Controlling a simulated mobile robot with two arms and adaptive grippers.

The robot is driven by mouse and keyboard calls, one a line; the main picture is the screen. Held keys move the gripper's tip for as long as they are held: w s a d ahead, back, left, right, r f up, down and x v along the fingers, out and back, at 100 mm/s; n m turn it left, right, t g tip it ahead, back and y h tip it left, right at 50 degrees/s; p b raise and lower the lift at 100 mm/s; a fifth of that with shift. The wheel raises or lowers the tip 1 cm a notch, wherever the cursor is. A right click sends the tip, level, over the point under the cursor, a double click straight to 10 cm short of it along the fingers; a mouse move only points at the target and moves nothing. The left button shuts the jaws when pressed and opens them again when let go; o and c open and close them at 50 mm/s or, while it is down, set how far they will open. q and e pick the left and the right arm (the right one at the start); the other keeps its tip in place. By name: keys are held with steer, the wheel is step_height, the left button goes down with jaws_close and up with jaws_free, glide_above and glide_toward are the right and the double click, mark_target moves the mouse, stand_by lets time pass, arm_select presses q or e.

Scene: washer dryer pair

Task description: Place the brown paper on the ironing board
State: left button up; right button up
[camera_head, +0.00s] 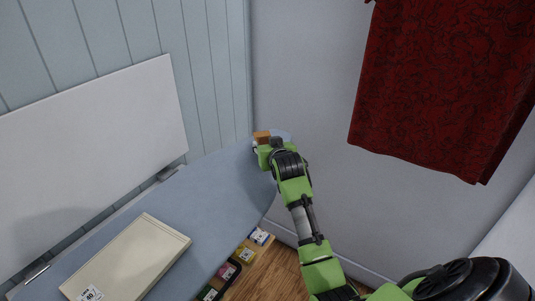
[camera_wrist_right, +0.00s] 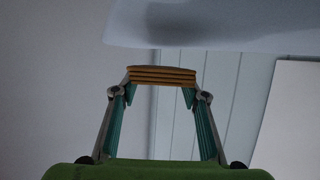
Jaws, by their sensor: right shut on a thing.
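The brown paper (camera_head: 262,136) is a small brown block at the tip of my right gripper (camera_head: 267,149). In the right wrist view the brown paper (camera_wrist_right: 161,75) looks like a layered stack, pinched between the two fingertips of my right gripper (camera_wrist_right: 160,88). The ironing board (camera_head: 215,170) is pale blue with a rounded far end, and the gripper with the paper is over that end. The board (camera_wrist_right: 240,30) also shows at the top of the right wrist view, with a dark shadow on it. Whether the paper touches the board is unclear. My left gripper is not in view.
A cream flat box (camera_head: 130,262) with a label lies on the near part of the board. A white panel (camera_head: 95,140) stands along the left wall. A dark red cloth (camera_head: 440,85) hangs at the upper right. Several small packets (camera_head: 228,271) are below the board's right edge.

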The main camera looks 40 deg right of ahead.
steer(key=shift+w+d+f, duration=0.2)
steer(key=shift+d+f, duration=0.05)
steer(key=shift+f, duration=0.1)
step_height(320, 180, down, 2)
steer(key=shift+f, duration=0.5)
steer(key=shift+a+f, duration=0.1)
steer(key=o, duration=1.2)
steer(key=shift+p, duration=0.3)
steer(key=v, duration=1.2)
